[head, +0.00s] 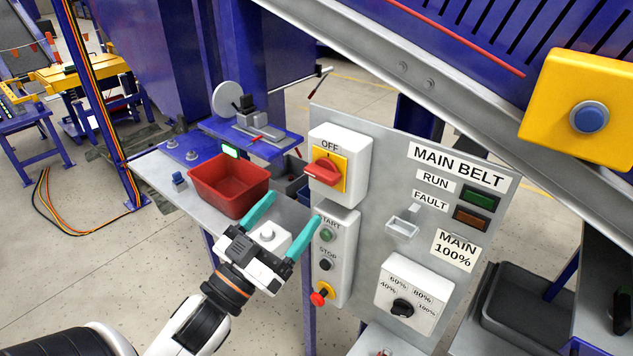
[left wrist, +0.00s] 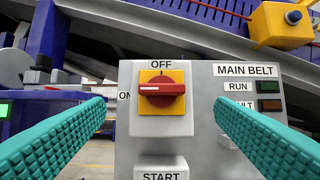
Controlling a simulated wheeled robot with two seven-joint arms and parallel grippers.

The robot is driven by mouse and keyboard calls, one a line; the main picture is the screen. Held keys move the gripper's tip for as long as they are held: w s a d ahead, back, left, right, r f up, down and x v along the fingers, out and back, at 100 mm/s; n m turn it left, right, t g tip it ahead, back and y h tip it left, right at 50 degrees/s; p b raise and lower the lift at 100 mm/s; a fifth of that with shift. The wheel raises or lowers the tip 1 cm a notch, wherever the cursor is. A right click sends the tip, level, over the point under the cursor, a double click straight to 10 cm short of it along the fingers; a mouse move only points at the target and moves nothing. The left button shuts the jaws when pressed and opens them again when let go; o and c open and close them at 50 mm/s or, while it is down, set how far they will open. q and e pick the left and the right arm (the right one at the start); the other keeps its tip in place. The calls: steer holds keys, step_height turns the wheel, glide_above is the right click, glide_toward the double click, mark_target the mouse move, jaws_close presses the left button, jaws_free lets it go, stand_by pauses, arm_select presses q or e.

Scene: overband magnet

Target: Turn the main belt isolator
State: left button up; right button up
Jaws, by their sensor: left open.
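The main belt isolator has a red handle (head: 323,171) on a yellow plate (head: 340,160) on a white box (head: 358,145), with OFF printed above. In the left wrist view the red handle (left wrist: 162,89) lies horizontal, with a pale mark on its left part, towards the partly hidden ON label (left wrist: 125,95). My left gripper (head: 292,210) has teal fingers, spread apart and empty. It is in front of and below the isolator in the head view, apart from the handle. In the left wrist view the handle shows between the fingertips. My right gripper is not in view.
Below the isolator is a START/STOP box (head: 333,260) with a red emergency button (head: 320,297). A speed dial (head: 402,308) and RUN and FAULT lamps are on the grey panel (head: 385,190). A red bin (head: 230,187) stands on the bench at left. A sloping conveyor frame passes above.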

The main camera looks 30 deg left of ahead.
mark_target(317, 179)
arm_select(q)
steer(key=p+x, duration=0.2)
steer(key=x, duration=0.4)
steer(key=shift+w+d+r, duration=0.1)
steer(key=shift+r, duration=0.1)
steer(key=shift+x, duration=0.85)
steer(key=shift+w+f, duration=0.1)
steer(key=shift+f, duration=0.1)
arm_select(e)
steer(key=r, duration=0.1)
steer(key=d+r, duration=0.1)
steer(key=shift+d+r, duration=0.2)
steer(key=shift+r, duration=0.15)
arm_select(q)
steer(key=c, duration=1)
steer(key=shift+p, duration=0.3)
